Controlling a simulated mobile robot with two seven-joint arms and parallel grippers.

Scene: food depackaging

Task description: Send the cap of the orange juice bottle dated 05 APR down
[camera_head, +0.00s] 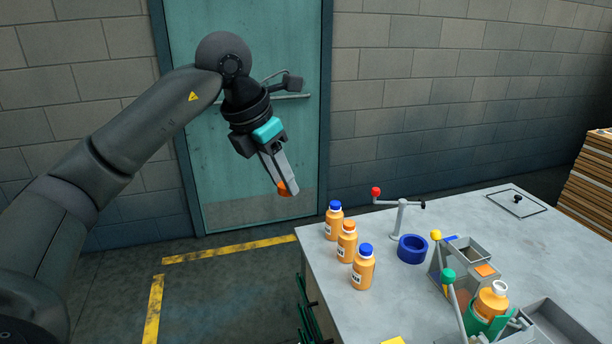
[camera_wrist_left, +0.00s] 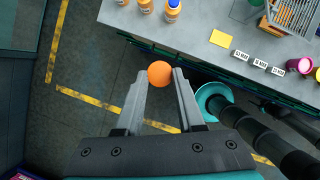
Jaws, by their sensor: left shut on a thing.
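My left gripper (camera_head: 286,190) is raised in front of the door, left of the table. It is shut on an orange cap (camera_wrist_left: 159,73), which sits between the fingertips in the wrist view. An uncapped orange juice bottle (camera_head: 491,303) with a white neck stands in a green holder (camera_head: 484,325) on the table. Three capped bottles stand at the table's left edge: one with a blue cap (camera_head: 334,221), one with an orange cap (camera_head: 347,241) and one with a blue cap (camera_head: 363,267). Their dates are too small to read. My right gripper is not in view.
The grey table (camera_head: 420,310) carries a blue ring (camera_head: 411,249), a red-knobbed lever stand (camera_head: 401,215), small bins (camera_head: 464,252) and levers with yellow and green knobs. A teal-rimmed round piece (camera_wrist_left: 211,97) shows beside the table edge. Open floor lies below the gripper.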

